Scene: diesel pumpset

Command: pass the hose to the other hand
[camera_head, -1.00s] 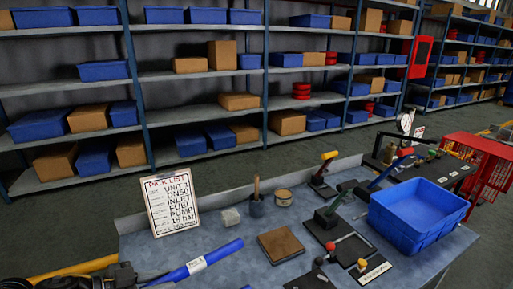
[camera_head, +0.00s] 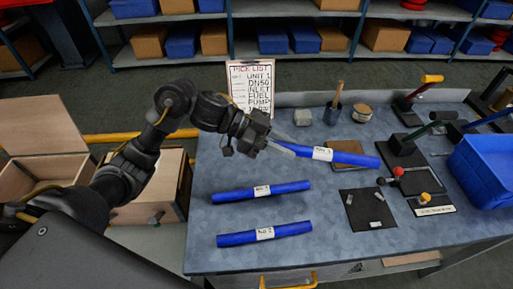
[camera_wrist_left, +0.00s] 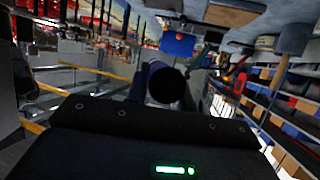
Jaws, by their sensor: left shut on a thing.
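My left gripper (camera_head: 268,142) is shut on the left end of a blue hose (camera_head: 352,158) with a white label. The hose points right, over the upper middle of the bench, in front of a brown square pad (camera_head: 343,181). In the left wrist view the hose (camera_wrist_left: 148,78) shows end-on, its dark round opening toward the camera; the fingertips are hidden there. Two more labelled blue hoses lie on the bench, an upper one (camera_head: 288,187) and a lower one (camera_head: 292,229). My right gripper is not in view.
A pick list board (camera_head: 250,88) stands at the bench's back edge. A blue bin (camera_head: 478,170), lever tools and a dark mat (camera_head: 357,222) occupy the right side. An open wooden crate (camera_head: 45,130) is at the left. Bare bench (camera_head: 215,270) shows around the lying hoses.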

